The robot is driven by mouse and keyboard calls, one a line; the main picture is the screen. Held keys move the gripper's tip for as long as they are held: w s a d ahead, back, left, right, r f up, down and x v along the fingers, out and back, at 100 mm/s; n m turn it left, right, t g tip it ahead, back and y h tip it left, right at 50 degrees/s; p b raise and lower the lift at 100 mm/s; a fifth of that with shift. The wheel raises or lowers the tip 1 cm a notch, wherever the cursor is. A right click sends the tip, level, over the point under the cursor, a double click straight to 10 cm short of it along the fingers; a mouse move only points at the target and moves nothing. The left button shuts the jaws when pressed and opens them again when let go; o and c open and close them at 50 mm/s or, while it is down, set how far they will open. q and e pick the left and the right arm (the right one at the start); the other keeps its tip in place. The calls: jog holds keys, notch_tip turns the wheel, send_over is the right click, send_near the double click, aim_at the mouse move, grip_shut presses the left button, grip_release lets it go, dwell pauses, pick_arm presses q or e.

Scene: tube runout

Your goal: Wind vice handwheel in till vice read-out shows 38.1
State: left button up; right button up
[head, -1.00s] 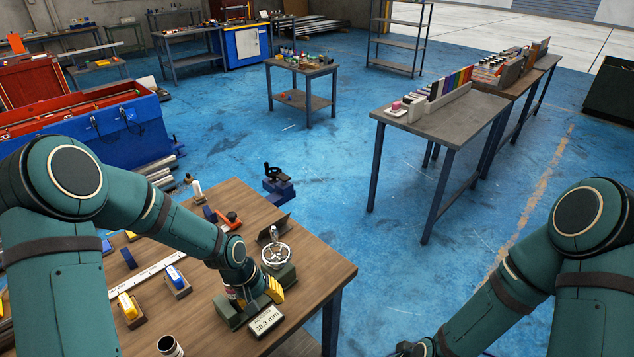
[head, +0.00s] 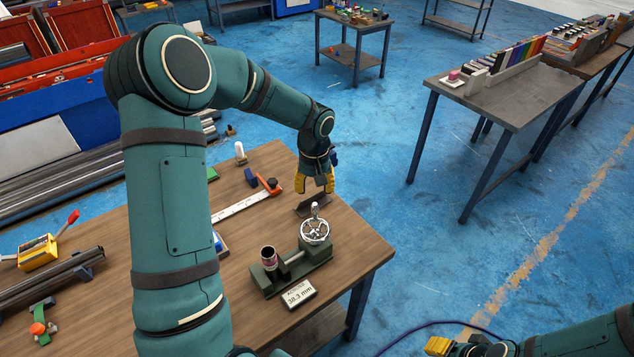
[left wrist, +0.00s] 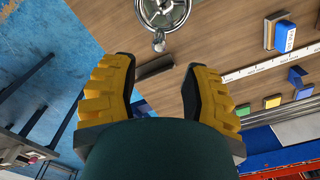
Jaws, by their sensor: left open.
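The green vice (head: 316,257) stands near the table's front right corner with its silver handwheel (head: 315,231) on top. The read-out card (head: 299,294) in front of it shows 38.3 mm. A dark open-topped tube (head: 268,257) with a reddish side stands upright at the vice's left end. My left gripper (head: 315,188) is open and empty, behind and above the handwheel, apart from it. In the left wrist view the handwheel (left wrist: 163,11) and its crank knob lie beyond my open yellow fingers (left wrist: 159,70). My right gripper (head: 448,347) is at the bottom edge, its jaws unclear.
A dark angled plate (head: 312,205) stands behind the handwheel. A white ruler strip (head: 245,206), an orange-red clamp (head: 268,186) and a white bottle (head: 240,152) are on the wooden table (head: 350,255).

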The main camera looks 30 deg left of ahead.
aim_at(315, 204)
pick_arm(q)
notch_tip(315, 204, down, 8)
jog(key=b, duration=0.4)
jog(key=shift+f+b, duration=0.25)
jog(key=shift+b, duration=0.1)
jog(key=shift+w, duration=0.1)
grip_shut()
